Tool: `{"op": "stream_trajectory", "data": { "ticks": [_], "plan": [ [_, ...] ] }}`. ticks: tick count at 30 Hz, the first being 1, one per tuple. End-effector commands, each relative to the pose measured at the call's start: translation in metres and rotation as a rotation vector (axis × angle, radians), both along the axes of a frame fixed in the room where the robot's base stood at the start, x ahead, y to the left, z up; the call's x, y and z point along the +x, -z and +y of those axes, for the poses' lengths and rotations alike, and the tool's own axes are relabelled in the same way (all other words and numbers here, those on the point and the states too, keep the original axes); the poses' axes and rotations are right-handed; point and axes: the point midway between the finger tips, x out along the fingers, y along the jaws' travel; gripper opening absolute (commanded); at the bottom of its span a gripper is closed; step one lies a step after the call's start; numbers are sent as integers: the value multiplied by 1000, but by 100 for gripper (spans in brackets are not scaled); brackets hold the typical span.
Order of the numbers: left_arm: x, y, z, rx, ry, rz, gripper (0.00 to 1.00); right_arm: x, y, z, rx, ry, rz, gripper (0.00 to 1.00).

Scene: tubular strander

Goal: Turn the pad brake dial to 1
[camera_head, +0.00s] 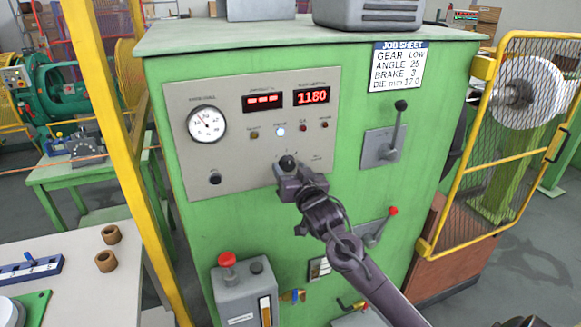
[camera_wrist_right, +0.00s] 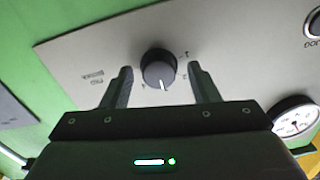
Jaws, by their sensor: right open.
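The pad brake dial (camera_head: 287,162) is a round dark knob low on the grey control panel of the green cabinet. In the right wrist view the dial (camera_wrist_right: 158,70) shows a white pointer line toward the picture's bottom, with small marks around it and an upside-down label beside it. The marks are too small to read surely. My right gripper (camera_head: 289,180) is at the panel in front of the dial. In its wrist view the right gripper (camera_wrist_right: 160,75) has its fingers apart, one on each side of the dial, with gaps visible. My left gripper is not in view.
The panel (camera_head: 240,160) also carries a round gauge (camera_head: 207,124), red displays, small lamps and a black knob (camera_head: 214,178). A lever (camera_head: 392,135) is to the right, under a job sheet (camera_head: 398,66) reading brake 3. A red-tipped lever (camera_head: 380,230) sits below, near my right arm.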

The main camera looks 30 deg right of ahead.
Motion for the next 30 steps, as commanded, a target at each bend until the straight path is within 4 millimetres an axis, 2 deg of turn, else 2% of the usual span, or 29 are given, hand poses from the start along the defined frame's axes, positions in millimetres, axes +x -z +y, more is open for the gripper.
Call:
{"op": "stream_trajectory", "data": {
  "ticks": [8,18,30],
  "plan": [
    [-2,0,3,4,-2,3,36,1,0,0,0,0,0,54],
    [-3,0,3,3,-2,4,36,1,0,0,0,0,0,10],
    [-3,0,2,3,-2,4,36,1,1,0,-81,-1,20,10]
  ]
}}
